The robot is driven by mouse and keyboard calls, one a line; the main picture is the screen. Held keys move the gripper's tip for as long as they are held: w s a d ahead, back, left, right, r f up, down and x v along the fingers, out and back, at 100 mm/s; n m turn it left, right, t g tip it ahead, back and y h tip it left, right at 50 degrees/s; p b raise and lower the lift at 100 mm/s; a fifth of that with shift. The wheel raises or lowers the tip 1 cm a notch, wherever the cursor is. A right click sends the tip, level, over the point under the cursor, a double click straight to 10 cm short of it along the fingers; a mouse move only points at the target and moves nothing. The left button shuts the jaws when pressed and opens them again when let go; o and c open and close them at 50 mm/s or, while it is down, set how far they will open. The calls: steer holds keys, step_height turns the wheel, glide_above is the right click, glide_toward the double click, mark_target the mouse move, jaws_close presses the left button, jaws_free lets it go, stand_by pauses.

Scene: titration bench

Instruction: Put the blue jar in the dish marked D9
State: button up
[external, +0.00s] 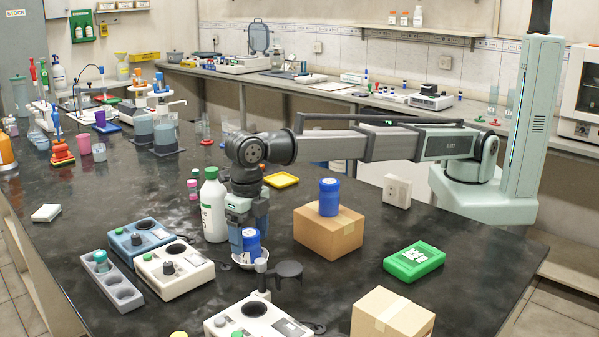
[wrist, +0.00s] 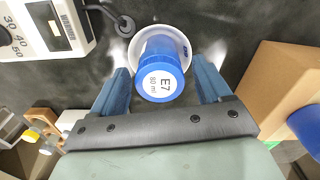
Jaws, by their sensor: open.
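A blue jar (wrist: 160,78) with a white lid label reading "E7 80 ml" stands in a small white dish (wrist: 139,42). In the external view the same jar (external: 251,241) shows under my gripper, with the dish rim (external: 240,264) below it. My gripper (wrist: 164,82) is open, its two blue fingers on either side of the jar. A second blue jar (external: 329,197) stands upright on a cardboard box (external: 322,238) to the right.
A stand with a dark round plate (external: 287,270) is close in front of the dish. A white bottle (external: 213,208) is close behind on the left. White stirrer units (external: 175,270) stand to the left, and a green case (external: 413,262) lies to the right. Bare bench shows between them.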

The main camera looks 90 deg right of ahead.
step_height(320, 180, up, 11)
steer(key=shift+f, duration=0.15)
